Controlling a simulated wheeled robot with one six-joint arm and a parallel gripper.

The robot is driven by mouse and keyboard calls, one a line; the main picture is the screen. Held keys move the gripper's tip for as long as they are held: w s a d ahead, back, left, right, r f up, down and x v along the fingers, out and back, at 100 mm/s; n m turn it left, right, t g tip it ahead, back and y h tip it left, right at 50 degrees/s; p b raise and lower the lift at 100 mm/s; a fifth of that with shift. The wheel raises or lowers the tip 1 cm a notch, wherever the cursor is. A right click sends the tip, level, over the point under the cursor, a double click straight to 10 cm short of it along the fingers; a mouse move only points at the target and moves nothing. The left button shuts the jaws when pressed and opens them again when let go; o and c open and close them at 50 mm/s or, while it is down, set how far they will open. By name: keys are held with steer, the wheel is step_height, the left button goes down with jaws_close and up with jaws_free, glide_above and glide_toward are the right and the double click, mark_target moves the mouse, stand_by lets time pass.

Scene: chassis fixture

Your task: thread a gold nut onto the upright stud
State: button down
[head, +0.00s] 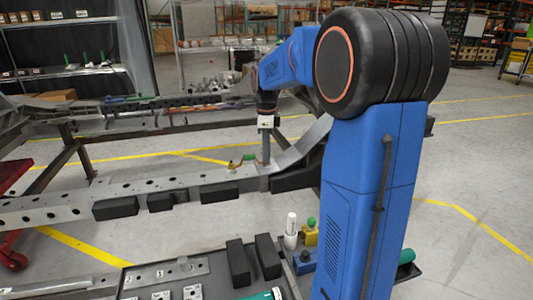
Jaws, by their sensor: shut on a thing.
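I cannot pick out the upright stud or a gold nut for certain at this distance.
Black blocks (115,208) sit along the rail's near side. A second rail (150,118) runs behind.

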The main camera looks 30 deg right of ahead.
steer(key=shift+w+r, duration=0.15)
steer(key=shift+w, duration=0.05)
steer(key=shift+m, duration=1.4)
steer(key=c, duration=1.7)
jaws_free()
steer(key=shift+f, duration=0.2)
steer(key=shift+o, duration=0.2)
steer(key=shift+s, duration=0.1)
step_height(320, 180, up, 9)
steer(key=shift+s, duration=0.1)
